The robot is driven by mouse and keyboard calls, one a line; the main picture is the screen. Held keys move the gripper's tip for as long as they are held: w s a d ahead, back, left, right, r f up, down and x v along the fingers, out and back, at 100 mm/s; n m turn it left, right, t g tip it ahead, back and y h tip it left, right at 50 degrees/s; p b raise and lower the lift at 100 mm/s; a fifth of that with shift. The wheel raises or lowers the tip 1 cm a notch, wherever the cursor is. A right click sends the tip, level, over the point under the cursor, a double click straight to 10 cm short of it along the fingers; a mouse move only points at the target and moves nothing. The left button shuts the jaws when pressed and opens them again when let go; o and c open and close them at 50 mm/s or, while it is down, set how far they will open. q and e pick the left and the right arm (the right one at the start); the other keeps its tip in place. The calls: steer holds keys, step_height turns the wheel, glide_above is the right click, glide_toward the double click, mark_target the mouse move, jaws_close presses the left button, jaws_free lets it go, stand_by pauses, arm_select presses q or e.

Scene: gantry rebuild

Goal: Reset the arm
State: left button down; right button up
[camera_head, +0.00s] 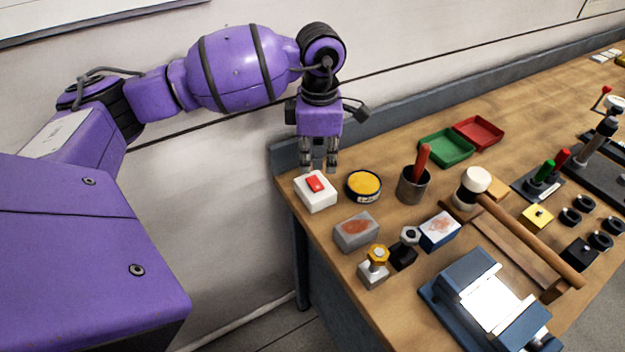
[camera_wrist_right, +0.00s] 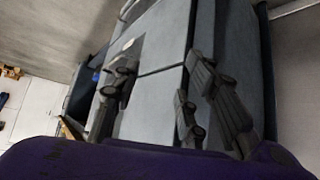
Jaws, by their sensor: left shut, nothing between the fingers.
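My purple left arm reaches in from the left. My right gripper (camera_wrist_right: 165,100) shows only in the right wrist view, its dark fingers apart with nothing seen between them.
A grey block (camera_head: 356,232), mallet (camera_head: 530,240), blue vise (camera_head: 490,300) and green tray (camera_head: 446,147) crowd the bench (camera_head: 405,300). A wall stands behind.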

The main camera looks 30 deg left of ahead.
arm_select(q)
step_height(320, 180, up, 2)
steer(key=shift+r, duration=0.1)
arm_select(e)
steer(key=shift+w+r, duration=0.5)
steer(key=shift+r, duration=0.15)
